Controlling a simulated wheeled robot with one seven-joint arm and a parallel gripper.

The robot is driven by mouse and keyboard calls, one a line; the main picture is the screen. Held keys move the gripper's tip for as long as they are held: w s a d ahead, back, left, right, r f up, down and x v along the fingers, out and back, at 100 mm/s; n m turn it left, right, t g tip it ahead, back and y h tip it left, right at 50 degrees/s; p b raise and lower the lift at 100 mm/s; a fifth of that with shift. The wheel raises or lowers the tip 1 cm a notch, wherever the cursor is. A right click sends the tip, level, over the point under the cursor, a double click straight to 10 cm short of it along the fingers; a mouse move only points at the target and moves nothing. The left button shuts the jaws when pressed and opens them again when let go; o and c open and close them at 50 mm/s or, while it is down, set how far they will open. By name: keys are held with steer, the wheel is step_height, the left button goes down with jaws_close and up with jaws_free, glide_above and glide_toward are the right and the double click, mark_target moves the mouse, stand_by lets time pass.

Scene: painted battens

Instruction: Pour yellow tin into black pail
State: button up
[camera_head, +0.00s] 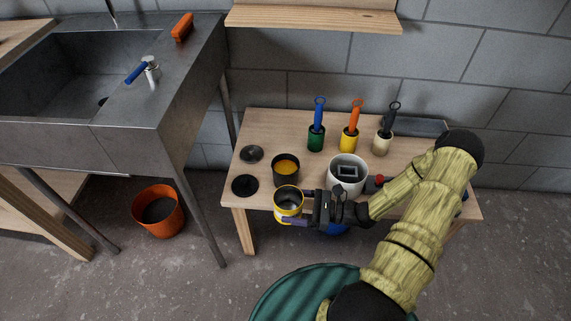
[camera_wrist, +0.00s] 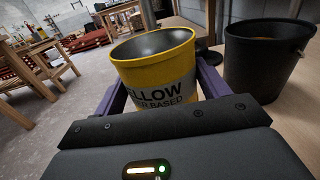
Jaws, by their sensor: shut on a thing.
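The yellow tin (camera_head: 289,212) has a pale label band and is held about upright at the front edge of the low bench. My gripper (camera_head: 300,208) is shut on it, with purple fingers on either side. In the wrist view the tin (camera_wrist: 158,72) stands between the fingers, and its visible inner wall is bare grey; its bottom is hidden there. The black pail (camera_head: 286,180) stands on the bench just behind the tin, with orange-yellow paint (camera_head: 287,167) inside. The pail (camera_wrist: 262,62) also shows to the right of the tin in the wrist view, apart from it.
Two dark lids (camera_head: 245,185) lie left of the pail. A white pot (camera_head: 347,173) stands to its right, close to my arm. Green, yellow and cream cups with brushes (camera_head: 349,140) stand behind. An orange bucket (camera_head: 158,211) is on the floor below the sink (camera_head: 130,100).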

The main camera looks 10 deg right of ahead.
mark_target(294, 195)
step_height(294, 195, up, 6)
steer(key=p, duration=0.5)
steer(key=shift+p, duration=0.35)
